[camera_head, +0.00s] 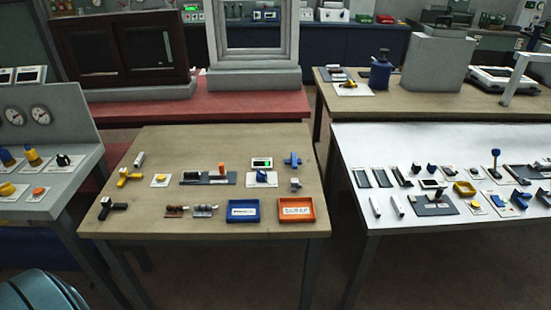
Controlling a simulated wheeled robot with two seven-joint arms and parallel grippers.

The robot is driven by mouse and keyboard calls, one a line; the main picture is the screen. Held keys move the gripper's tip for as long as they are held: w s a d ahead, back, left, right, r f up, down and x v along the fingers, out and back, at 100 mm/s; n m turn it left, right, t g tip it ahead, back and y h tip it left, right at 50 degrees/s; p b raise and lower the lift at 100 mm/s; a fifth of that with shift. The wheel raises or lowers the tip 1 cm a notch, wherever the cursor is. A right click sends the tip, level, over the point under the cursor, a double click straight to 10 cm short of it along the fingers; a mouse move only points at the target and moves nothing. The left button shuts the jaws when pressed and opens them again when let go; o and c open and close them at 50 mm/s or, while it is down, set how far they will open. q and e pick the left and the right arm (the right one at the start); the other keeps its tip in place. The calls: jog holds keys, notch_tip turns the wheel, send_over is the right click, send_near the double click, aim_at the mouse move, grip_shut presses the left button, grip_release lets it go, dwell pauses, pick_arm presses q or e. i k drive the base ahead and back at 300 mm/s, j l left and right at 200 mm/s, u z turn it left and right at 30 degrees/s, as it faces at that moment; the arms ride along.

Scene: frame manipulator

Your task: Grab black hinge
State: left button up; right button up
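A small black T-shaped part (112,208), which looks like the black hinge, lies at the front left corner of the wooden table (180,222). A similar yellow part (129,177) lies just behind it. The black part is in plain view with nothing on it. Neither of my grippers is in the head view.
On the wooden table are a blue tray (230,216), an orange tray (281,217) and several small parts. A white table (400,231) with many parts stands to the right, across a narrow gap. A grey console (80,142) with dials is at left.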

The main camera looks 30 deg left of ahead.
aim_at(186, 180)
jog(key=u, duration=1.55)
jog(key=i+j, duration=0.2)
jog(key=j, duration=0.2)
jog(key=i+j, duration=0.2)
jog(key=j, duration=0.15)
jog(key=i+j, duration=0.2)
jog(key=j, duration=0.2)
jog(key=i+j, duration=0.2)
jog(key=j, duration=0.15)
jog(key=z, duration=1.55)
